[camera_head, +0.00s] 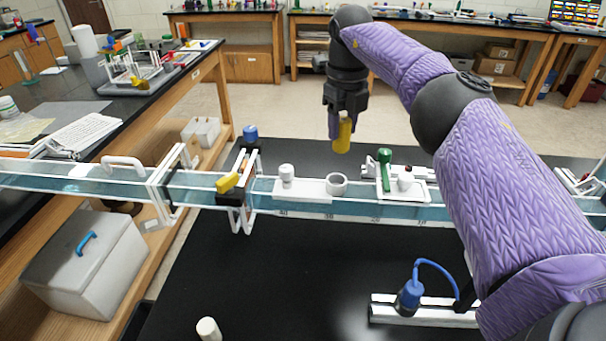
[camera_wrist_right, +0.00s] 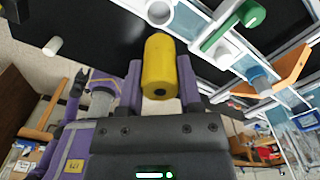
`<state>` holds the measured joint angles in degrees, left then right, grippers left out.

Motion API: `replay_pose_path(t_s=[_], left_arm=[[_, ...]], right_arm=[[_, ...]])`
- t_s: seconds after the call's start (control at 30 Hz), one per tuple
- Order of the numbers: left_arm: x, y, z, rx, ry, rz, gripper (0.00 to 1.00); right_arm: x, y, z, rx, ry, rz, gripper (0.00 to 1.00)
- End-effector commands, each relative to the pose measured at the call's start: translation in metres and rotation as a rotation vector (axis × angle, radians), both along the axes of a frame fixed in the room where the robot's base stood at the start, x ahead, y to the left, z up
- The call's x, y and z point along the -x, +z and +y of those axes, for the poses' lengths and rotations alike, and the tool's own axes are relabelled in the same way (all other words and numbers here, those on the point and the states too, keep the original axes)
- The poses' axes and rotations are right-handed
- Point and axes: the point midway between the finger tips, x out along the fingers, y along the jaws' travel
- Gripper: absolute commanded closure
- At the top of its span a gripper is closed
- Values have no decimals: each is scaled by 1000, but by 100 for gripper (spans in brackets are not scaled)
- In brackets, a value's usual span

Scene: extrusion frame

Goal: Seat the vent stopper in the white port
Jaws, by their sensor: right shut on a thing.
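My right gripper (camera_head: 341,112) is shut on a yellow cylindrical stopper (camera_head: 343,137), which hangs below the fingers, above and behind the clear channel. The stopper (camera_wrist_right: 160,68) also shows between the purple fingers in the right wrist view. I take it to be the vent stopper. The white port, a short open ring (camera_head: 337,184), stands on the channel below and slightly left of it, apart from it.
A white knobbed fitting (camera_head: 286,174) stands left of the port, and a green-handled part (camera_head: 385,170) stands right of it. A yellow-handled clamp (camera_head: 229,182) is further left. A white cylinder (camera_head: 208,328) and a blue corded device (camera_head: 409,296) are on the black bench in front.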

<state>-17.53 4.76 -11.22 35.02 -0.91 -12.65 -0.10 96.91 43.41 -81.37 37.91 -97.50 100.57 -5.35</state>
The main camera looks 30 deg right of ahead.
Motion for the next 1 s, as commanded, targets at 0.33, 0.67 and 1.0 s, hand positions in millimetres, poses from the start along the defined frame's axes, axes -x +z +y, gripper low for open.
replay_pose_path(t_s=[0.33, 0.67, 1.0], left_arm=[[-8, -11, 4, -6, -2, -16, 41], [-7, -16, 10, -15, -5, -12, 41], [-3, -16, 4, -7, -5, -4, 41]], right_arm=[[2, -64, -5, -1, -19, 5, 100], [2, -100, -4, -1, -18, 2, 100], [2, -102, -4, -1, -17, 2, 26]])
